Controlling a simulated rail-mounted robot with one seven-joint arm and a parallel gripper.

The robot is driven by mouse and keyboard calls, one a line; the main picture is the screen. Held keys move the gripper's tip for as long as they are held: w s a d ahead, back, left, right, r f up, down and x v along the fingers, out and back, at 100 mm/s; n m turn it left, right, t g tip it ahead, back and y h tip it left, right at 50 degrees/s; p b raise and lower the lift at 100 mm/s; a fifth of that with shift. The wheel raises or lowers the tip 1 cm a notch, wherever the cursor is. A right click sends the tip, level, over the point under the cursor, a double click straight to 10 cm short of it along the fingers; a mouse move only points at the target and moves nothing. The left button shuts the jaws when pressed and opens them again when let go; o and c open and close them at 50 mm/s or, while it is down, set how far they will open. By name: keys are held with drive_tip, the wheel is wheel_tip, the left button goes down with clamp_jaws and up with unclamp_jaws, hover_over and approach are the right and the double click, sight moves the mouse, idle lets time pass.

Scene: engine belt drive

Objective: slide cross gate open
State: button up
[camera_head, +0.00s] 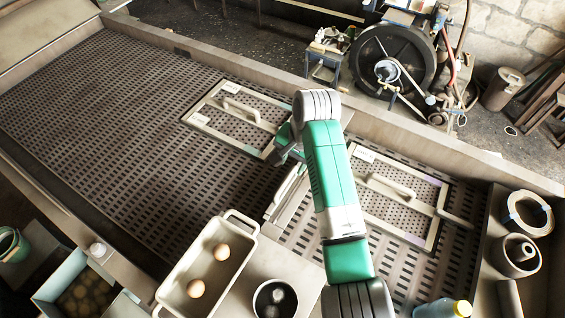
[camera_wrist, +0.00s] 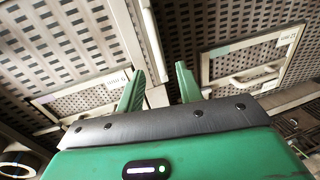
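My gripper (camera_head: 281,153) is between two framed panels with handles, the left panel (camera_head: 197,119) and the right panel (camera_head: 433,240). In the wrist view my gripper (camera_wrist: 158,68) has its two green fingers apart. A pale narrow bar (camera_wrist: 149,32) runs between them across the slotted deck, ending in a pale block near the fingers. I cannot tell whether the fingers touch it. In the head view a pale bar (camera_head: 284,193) shows just left of my arm, partly hidden. It may be the cross gate, but no label on it is readable.
A cream tray (camera_head: 186,262) with two eggs and a dark round bowl (camera_head: 274,299) are at the near edge. A yellow-capped bottle (camera_head: 443,309) and ring parts (camera_head: 529,213) are at right. The slotted deck (camera_head: 110,120) is clear at left. A flywheel machine (camera_head: 392,58) stands behind.

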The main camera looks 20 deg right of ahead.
sight(287, 179)
drive_tip(key=f, duration=0.5)
drive_tip(key=w+a+f, duration=0.1)
drive_tip(key=f, duration=0.1)
drive_tip(key=shift+f, duration=0.35)
clamp_jaws()
